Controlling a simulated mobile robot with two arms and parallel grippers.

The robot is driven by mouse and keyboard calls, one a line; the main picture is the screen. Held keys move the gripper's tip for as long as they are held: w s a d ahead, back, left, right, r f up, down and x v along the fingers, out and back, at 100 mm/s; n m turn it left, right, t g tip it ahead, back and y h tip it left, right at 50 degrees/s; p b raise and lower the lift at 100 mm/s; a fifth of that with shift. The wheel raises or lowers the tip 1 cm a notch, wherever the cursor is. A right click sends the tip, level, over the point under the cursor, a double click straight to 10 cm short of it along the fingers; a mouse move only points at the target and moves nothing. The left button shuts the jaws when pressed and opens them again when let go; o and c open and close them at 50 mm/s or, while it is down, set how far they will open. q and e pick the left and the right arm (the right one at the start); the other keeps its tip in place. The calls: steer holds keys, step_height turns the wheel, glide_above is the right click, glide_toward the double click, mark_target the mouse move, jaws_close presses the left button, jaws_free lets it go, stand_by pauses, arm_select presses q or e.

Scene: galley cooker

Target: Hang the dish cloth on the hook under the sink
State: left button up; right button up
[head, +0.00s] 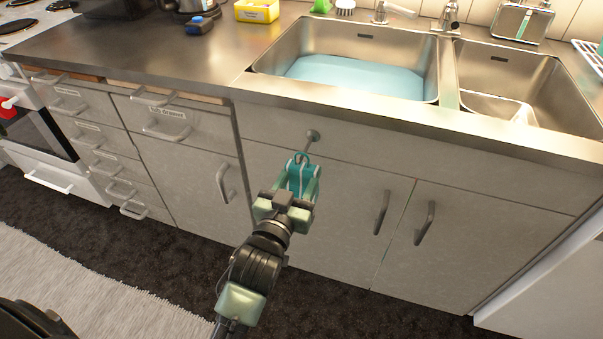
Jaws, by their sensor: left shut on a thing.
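A teal dish cloth (295,181) is between the fingers of my left gripper (302,177), which is shut on it. A loop at the top of the cloth stands just below the metal hook (312,136) on the cabinet front under the sink. I cannot tell whether the loop touches the hook or is around it. The gripper hides much of the cloth. My right gripper is not in view.
The left sink basin (350,75) holds bluish water; the right basin (510,85) is beside it. Cabinet handles (382,212) stick out right of the gripper. Dark floor (170,265) lies in front.

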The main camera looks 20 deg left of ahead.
arm_select(q)
steer(key=o, duration=1.5)
steer(key=shift+c, duration=0.2)
